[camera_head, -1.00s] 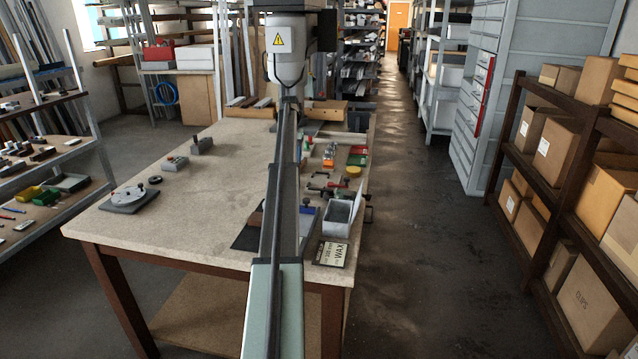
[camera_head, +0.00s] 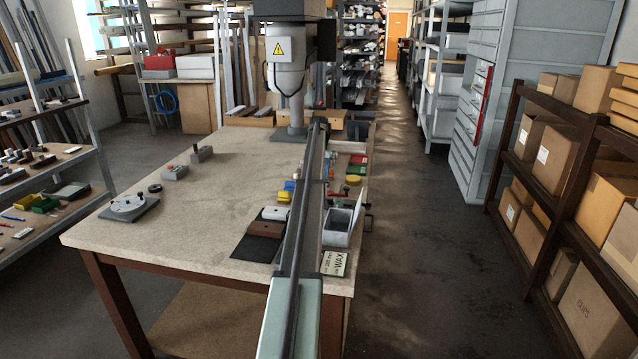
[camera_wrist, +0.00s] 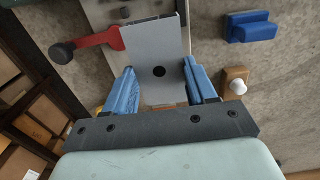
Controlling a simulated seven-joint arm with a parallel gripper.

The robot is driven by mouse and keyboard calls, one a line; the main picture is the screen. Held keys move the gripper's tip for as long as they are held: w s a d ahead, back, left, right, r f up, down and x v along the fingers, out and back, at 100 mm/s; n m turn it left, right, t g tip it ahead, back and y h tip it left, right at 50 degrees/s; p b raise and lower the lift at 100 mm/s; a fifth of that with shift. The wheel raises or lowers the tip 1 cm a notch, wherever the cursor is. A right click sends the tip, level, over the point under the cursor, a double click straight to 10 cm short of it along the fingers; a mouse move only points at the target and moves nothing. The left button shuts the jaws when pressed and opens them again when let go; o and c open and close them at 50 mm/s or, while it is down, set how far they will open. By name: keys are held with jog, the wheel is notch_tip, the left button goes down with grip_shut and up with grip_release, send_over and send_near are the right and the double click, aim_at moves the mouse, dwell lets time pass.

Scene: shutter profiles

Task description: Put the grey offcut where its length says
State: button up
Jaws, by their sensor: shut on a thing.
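My gripper (camera_wrist: 159,68) shows in the wrist view with two blue fingers, one on each side of a flat grey piece (camera_wrist: 152,42). The piece has a round dark hole, and I take it to be the grey offcut, held between the fingers. In the head view my arm crosses over the right part of the bench, and I cannot make out the gripper or the offcut there. A small card (camera_head: 333,263) at the front edge reads "WAX"; its other text is too small.
A grey open bin (camera_head: 338,236) stands behind the card. A dark mat (camera_head: 247,252) carries brown and white blocks. In the wrist view a red lever (camera_wrist: 97,42), a blue block (camera_wrist: 250,28) and a wooden block with a white knob (camera_wrist: 235,80) are near.

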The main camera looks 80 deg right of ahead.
jog(key=shift+f, duration=1.85)
jog(key=shift+f, duration=0.15)
jog(key=o, duration=1.1)
notch_tip(320, 180, up, 12)
jog(key=shift+r, duration=0.15)
